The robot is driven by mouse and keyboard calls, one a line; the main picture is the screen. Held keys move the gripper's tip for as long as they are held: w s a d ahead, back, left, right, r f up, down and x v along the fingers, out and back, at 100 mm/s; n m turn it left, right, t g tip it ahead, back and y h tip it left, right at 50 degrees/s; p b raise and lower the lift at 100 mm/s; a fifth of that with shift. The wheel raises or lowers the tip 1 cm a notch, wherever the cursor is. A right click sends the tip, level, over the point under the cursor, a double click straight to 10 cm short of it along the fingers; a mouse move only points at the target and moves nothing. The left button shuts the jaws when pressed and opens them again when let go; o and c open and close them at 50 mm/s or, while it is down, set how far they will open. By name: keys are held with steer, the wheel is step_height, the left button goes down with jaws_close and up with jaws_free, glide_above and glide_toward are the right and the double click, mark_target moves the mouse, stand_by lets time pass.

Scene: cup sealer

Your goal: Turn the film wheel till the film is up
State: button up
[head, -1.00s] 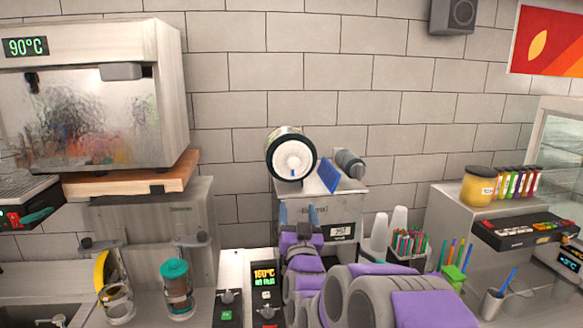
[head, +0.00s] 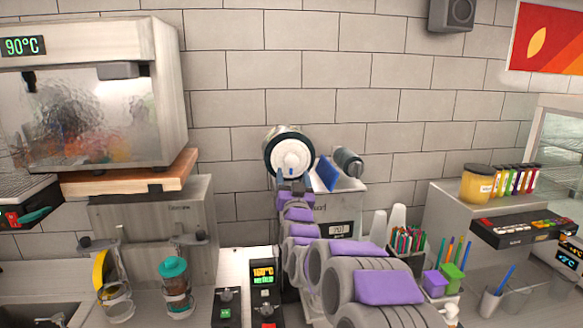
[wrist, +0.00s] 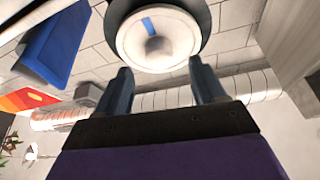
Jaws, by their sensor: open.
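The film wheel (head: 291,158) is a white round disc with a knob at its middle, on the near end of a dark film roll (head: 288,137) on top of the cup sealer (head: 338,212). In the wrist view the wheel (wrist: 155,38) is close ahead, with a blue mark above its knob. My gripper (head: 295,174) is open at the lower part of the wheel in the head view. Its two fingers (wrist: 160,82) stand apart just short of the wheel, with nothing between them. Contact cannot be told. My arm hides much of the sealer's front.
A blue plate (head: 327,173) and a second dark roll (head: 348,162) are right of the wheel. Cups (head: 397,218) and a straw holder (head: 407,246) stand right of the sealer. A control panel (head: 264,290) reading 160°C is below left.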

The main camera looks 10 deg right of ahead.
mark_target(292, 164)
steer(key=shift+x, duration=2.4)
steer(key=shift+r, duration=0.1)
steer(key=shift+c, duration=0.3)
jaws_close()
